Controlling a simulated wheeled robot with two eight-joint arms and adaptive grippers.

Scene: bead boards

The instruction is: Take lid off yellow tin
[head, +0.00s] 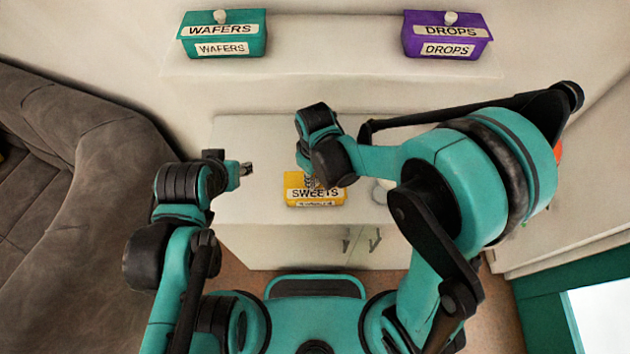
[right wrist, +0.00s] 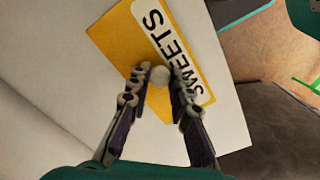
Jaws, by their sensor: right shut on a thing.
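The yellow tin (head: 318,203) labelled SWEETS stands on the white cabinet top in front of me. Its yellow lid (right wrist: 128,42) with a SWEETS label fills the middle of the right wrist view. My right gripper (right wrist: 161,80) is shut on the lid's pale round knob (right wrist: 160,77), with one finger on each side. In the head view the right wrist hides the knob and part of the lid. The lid appears to sit on the tin; I cannot tell whether there is a gap. My left gripper (head: 246,169) is left of the tin, apart from it; its fingers are too small to judge.
A teal WAFERS tin (head: 222,47) and a purple DROPS tin (head: 447,49) stand on the raised white shelf (head: 330,60) behind. A grey sofa (head: 85,170) is at the left. The white cabinet top (head: 260,205) is clear between my left gripper and the tin.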

